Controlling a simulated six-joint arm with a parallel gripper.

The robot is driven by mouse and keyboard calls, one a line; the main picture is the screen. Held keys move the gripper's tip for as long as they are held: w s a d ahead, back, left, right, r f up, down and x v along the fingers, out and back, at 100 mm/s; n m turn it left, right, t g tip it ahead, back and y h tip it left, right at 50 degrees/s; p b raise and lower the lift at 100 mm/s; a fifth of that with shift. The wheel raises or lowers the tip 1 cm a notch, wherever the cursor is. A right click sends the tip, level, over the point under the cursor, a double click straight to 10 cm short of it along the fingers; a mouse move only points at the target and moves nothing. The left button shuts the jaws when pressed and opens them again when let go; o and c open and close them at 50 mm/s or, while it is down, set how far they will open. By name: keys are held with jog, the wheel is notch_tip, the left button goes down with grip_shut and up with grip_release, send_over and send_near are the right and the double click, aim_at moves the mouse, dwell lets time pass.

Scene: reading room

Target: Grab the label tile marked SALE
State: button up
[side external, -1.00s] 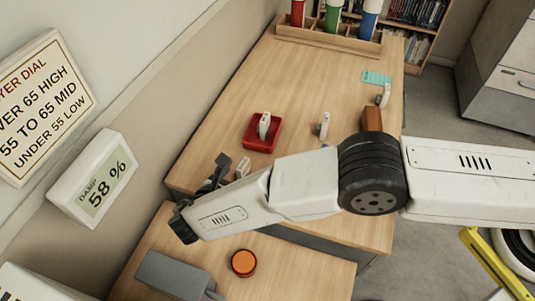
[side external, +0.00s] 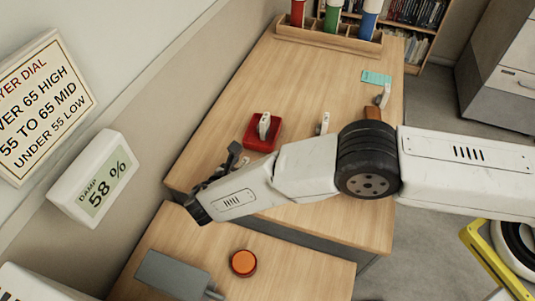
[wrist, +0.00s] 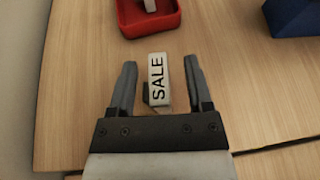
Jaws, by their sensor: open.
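The label tile marked SALE (wrist: 158,80) is white with black letters and stands on the wooden desk. In the wrist view it is between the two fingers of my gripper (wrist: 158,85), with a gap on each side. My gripper is open and not touching the tile as far as I can see.
A red tray (side external: 252,143) holds a white tile (side external: 264,126). Another white tile (side external: 324,122) stands to its right. A blue block (wrist: 293,17) lies at the upper right of the wrist view. An orange button (side external: 243,263) is on the near surface.

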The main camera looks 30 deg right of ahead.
aim_at(243, 164)
grip_shut()
jog(key=shift+r, duration=0.15)
jog(key=shift+s+r, duration=0.1)
jog(key=shift+r, duration=1.5)
jog(key=s+d+r, duration=0.7)
jog(key=s+r, duration=0.2)
jog(key=s, duration=0.3)
jog(key=shift+r, duration=0.25)
